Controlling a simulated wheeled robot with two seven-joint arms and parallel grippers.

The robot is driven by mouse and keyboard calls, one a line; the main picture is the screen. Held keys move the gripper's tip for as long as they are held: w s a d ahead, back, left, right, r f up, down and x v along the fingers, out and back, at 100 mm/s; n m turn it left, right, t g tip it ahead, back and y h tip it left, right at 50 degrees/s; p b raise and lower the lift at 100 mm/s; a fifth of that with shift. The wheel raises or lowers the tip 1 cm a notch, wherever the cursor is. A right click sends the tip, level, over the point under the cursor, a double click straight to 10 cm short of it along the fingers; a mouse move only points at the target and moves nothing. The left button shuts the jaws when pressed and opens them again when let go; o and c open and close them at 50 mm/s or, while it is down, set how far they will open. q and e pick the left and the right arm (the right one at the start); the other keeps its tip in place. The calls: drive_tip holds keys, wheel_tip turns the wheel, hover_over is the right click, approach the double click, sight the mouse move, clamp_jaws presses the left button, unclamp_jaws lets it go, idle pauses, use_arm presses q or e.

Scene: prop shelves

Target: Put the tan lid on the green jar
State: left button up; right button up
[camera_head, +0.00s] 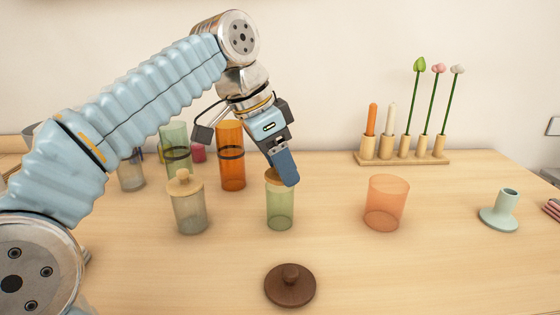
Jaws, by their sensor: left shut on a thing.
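The green jar (280,212) is a small see-through cylinder standing upright near the middle of the table. The tan lid (271,177) shows at the jar's rim, partly hidden behind my fingers. My left gripper (284,172) reaches down from above and is shut on the lid. The lid looks about level over the jar's mouth; I cannot tell whether it rests fully on the rim. My right gripper is not in view.
A grey jar with a wooden knobbed lid (189,210) stands to the left. A dark brown lid (290,285) lies in front. An orange cup (385,205) and a pale green holder (500,212) stand right. Tall orange (232,170) and green (176,140) cylinders stand behind.

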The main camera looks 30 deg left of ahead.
use_arm(q)
drive_tip(key=shift+f+b, duration=0.35)
drive_tip(key=shift+f, duration=0.25)
idle(1.3)
drive_tip(key=o, duration=1.1)
drive_tip(key=v, duration=0.7)
drive_tip(key=shift+r+p, duration=0.2)
drive_tip(key=shift+p, duration=0.15)
drive_tip(key=shift+s, duration=0.1)
